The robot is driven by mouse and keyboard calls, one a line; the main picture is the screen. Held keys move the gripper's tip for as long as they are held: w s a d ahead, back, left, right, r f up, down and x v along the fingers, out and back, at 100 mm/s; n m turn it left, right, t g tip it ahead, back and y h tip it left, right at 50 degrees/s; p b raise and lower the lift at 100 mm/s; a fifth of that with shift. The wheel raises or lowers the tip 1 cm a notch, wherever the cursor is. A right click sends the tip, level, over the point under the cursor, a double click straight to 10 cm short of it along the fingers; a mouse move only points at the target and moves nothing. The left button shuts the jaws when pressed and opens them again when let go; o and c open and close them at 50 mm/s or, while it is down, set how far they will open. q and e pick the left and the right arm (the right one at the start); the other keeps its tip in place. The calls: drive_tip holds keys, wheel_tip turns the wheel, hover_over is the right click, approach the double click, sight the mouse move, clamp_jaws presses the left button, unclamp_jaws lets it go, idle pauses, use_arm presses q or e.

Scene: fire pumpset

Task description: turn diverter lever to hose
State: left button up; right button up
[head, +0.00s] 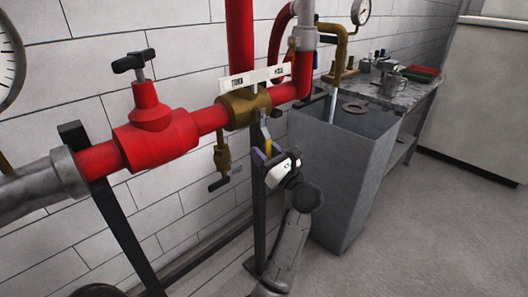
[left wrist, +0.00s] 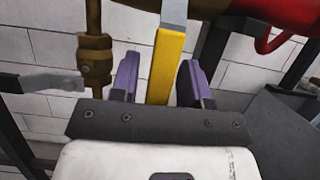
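The diverter valve is a brass body (head: 245,107) in the red pipe, under a white label plate (head: 250,79) whose small text I cannot read surely. Its lever hangs down from the valve. The yellow lever grip (left wrist: 165,65) also shows in the head view (head: 268,147), partly hidden by my gripper. My left gripper (left wrist: 160,80) is open, with its purple fingers on either side of the yellow grip and a gap on both sides. In the head view the left gripper (head: 272,163) is just below the valve. My right gripper is not in view.
A red valve with a black handle (head: 150,125) is to the left. A small brass drain cock (head: 221,160) hangs left of the lever. A tall grey bin (head: 345,180) stands close on the right, before a workbench (head: 400,95). Floor at right is clear.

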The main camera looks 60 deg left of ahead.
use_arm(q)
drive_tip(key=shift+o, duration=0.2)
drive_tip(key=shift+w+d+f, duration=0.15)
drive_tip(key=shift+w+d, duration=0.05)
drive_tip(key=shift+d, duration=0.25)
drive_tip(key=p+v, duration=0.3)
drive_tip(key=v, duration=1)
drive_tip(key=shift+a+f, duration=0.1)
drive_tip(key=shift+f, duration=0.05)
